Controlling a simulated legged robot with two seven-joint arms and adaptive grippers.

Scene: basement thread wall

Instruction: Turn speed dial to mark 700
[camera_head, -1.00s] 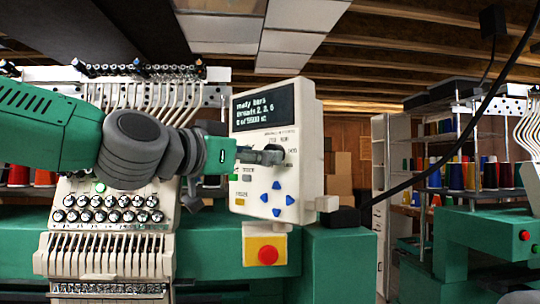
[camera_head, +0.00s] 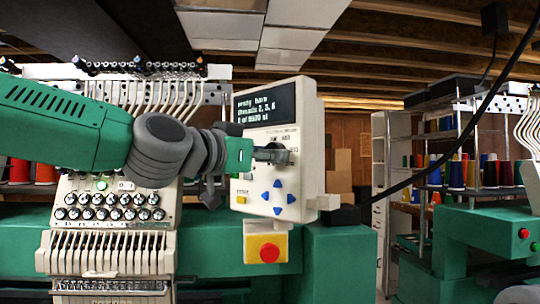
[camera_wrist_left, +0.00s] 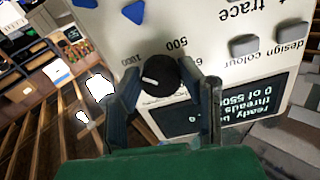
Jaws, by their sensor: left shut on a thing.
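The speed dial is a round black knob (camera_wrist_left: 160,76) with a pale pointer line, on the white control panel (camera_head: 252,190). In the left wrist view it sits between both fingers of my left gripper (camera_wrist_left: 165,85), which is shut on it. Printed marks 500 and 1000 show beside the knob there; the image is upside down. The pale line points to the left in that view, on the side of the 1000 mark. In the head view my left gripper (camera_head: 270,154) covers most of the dial. My right gripper is not in view.
The panel also has a dark display (camera_head: 265,105), blue arrow buttons (camera_head: 278,197) and a red stop button (camera_head: 269,252) below. A black cable (camera_head: 440,160) hangs to the right. Thread racks (camera_head: 455,175) stand farther right.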

